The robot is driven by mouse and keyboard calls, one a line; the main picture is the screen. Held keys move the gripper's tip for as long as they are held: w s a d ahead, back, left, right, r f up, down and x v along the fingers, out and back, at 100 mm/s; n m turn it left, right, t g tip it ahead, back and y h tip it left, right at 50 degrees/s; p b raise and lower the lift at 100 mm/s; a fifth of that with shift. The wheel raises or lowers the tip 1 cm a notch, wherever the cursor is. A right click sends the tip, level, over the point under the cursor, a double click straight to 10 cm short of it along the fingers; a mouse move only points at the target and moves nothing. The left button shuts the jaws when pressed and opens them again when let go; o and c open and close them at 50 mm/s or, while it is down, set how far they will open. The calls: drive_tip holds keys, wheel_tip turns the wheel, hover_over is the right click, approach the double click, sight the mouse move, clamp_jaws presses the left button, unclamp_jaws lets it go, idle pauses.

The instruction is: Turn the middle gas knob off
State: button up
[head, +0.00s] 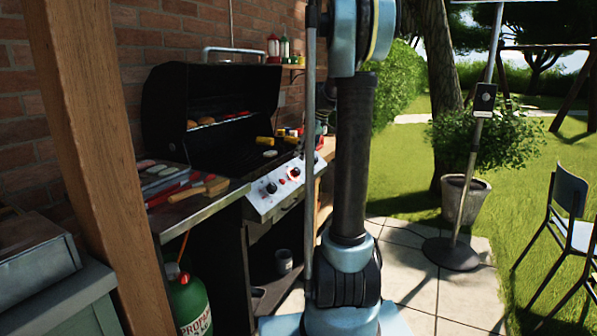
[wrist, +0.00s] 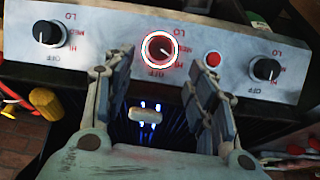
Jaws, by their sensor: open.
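The middle gas knob (wrist: 160,48) is dark with a red face and a bright ring, at the upper middle of the wrist view. Its pale pointer slants to the lower right, towards the HI mark; the OFF mark is below it. The panel lettering appears upside down. My gripper (wrist: 163,66) is open and empty, its fingers apart on the left and right just below the knob in the picture. I cannot tell whether either touches the panel. In the head view the control panel (head: 262,205) shows on the grill's front; my gripper cannot be made out there.
Black knobs stand left (wrist: 49,33) and right (wrist: 266,69) on the panel. A red button (wrist: 212,59) sits close to the right finger. Blue flames glow beyond a pale food piece (wrist: 145,116). A wooden post (head: 100,150) and side shelf (head: 190,210) stand left.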

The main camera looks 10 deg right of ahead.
sight(298, 170)
drive_tip(key=x, duration=0.9)
drive_tip(key=shift+f, duration=0.1)
drive_tip(key=c, duration=1)
